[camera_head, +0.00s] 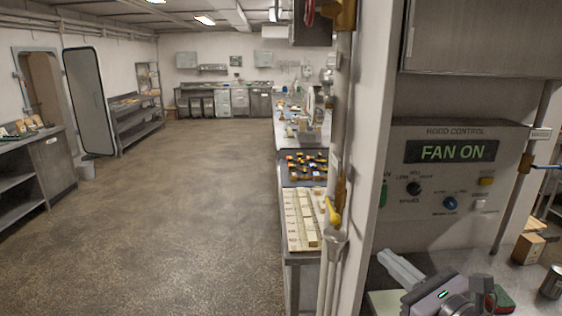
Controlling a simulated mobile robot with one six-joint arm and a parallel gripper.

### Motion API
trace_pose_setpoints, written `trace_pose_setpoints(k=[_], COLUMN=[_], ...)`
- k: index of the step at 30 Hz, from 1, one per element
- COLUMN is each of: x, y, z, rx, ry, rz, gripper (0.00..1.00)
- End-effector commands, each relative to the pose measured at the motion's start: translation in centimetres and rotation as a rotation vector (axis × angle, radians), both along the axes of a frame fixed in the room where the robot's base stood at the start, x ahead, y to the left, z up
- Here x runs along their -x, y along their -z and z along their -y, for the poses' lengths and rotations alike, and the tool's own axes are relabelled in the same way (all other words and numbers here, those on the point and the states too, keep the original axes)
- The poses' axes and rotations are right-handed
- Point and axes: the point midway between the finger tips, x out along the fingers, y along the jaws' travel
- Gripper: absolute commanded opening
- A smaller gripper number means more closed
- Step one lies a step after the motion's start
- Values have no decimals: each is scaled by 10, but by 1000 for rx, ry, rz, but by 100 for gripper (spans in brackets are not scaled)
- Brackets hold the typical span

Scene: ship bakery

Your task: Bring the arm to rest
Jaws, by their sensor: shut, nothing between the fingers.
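My gripper (386,259) shows at the bottom right of the head view, in front of the hood control panel and over the counter below it. Its pale fingers point up and to the left, are together, and hold nothing. The dark gripper body with a small green light is behind them at the lower edge. Part of my arm is cut off by the bottom of the picture.
The hood control panel (452,190) reads "FAN ON". A wooden block (528,248) and a can (552,282) stand right of my gripper. A pillar (375,120) stands to the left. Beyond it is a long counter; the floor (170,220) is open.

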Motion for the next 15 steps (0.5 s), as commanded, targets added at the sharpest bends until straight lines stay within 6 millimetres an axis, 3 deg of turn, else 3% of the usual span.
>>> trace_pose_setpoints(k=[5, 8, 10, 12, 15], x=[29, 64, 102, 151, 196], y=[14, 33, 55, 89, 120], z=[-78, -126, -158, -175, -154], rx=[218, 418, 639, 973, 1495], ry=[-260, -458, -637, -850, -1057], rz=[-31, -46, -44, -19, 64], gripper=[0, 0, 0, 0, 0])
